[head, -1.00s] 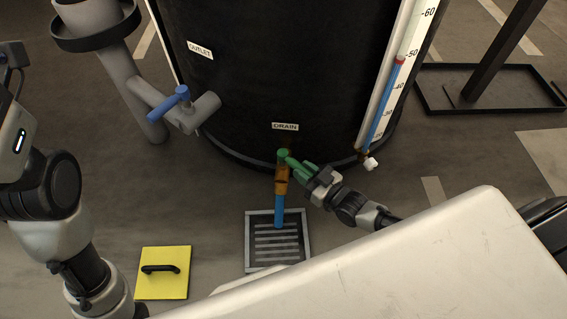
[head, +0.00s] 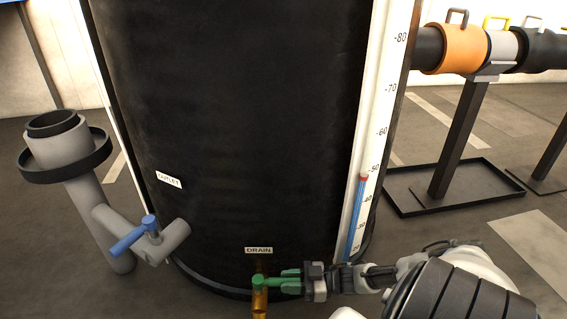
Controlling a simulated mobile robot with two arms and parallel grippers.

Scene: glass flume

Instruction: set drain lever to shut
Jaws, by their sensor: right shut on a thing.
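The drain lever (head: 258,282) is green and sits on a brass drain fitting (head: 260,300) low on the front of the dark tank (head: 240,130), under the DRAIN label (head: 259,250). From its pivot the lever extends to the right in the head view. My right gripper (head: 284,281) reaches in from the right and is shut on the lever's handle, which it partly hides. The fitting's lower end and whatever is below it are cut off by the bottom edge. My left gripper is out of view.
A blue-handled outlet valve (head: 135,235) stands at the left on a grey pipe with a collared top (head: 65,150). A level gauge (head: 362,190) with a red mark near 50 runs up the tank's right side. A black stand (head: 455,150) holds an orange-banded pipe at the right.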

